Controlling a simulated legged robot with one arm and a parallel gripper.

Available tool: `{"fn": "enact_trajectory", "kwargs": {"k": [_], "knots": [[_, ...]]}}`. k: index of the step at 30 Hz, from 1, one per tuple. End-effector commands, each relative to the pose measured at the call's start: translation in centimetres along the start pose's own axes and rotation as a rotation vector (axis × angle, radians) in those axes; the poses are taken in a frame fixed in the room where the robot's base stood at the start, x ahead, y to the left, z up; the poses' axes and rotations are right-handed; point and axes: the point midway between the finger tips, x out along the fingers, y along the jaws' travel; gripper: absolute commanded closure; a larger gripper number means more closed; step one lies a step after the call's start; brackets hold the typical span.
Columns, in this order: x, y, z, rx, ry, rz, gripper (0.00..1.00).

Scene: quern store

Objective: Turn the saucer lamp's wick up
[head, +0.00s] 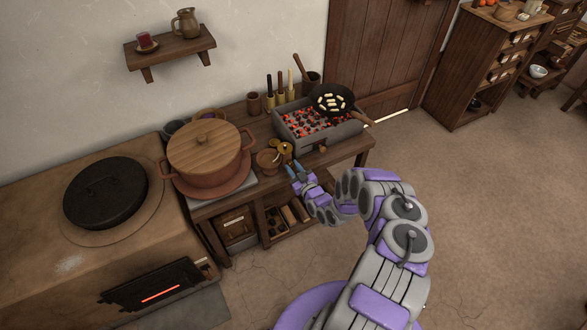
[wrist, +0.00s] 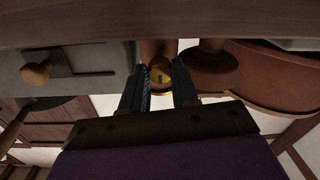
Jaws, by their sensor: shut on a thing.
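The saucer lamp (head: 286,147) is a small brass-coloured thing at the front of the wooden bench, beside the coal brazier. My gripper (head: 294,166) reaches to it from the bench's front. In the wrist view, a round brass piece (wrist: 162,75), seemingly the lamp's wick knob, sits between the two fingers of my gripper (wrist: 163,84), which is shut on it. The wick and any flame cannot be made out.
A terracotta bowl (head: 267,161) stands just left of the lamp. The brazier (head: 318,134) with glowing coals bears a pan (head: 331,100) behind right. A large lidded pot (head: 205,152) stands left. Open floor (head: 470,220) lies right.

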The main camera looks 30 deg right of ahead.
Motion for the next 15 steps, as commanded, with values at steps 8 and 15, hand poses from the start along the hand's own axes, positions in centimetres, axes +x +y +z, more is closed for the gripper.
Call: {"fn": "enact_trajectory", "kwargs": {"k": [8, 15], "knots": [[0.15, -0.04, -0.08, -0.102, 0.001, -0.002, 1.0], [0.12, -0.14, 0.02, -0.292, -0.008, -0.003, 1.0]]}}
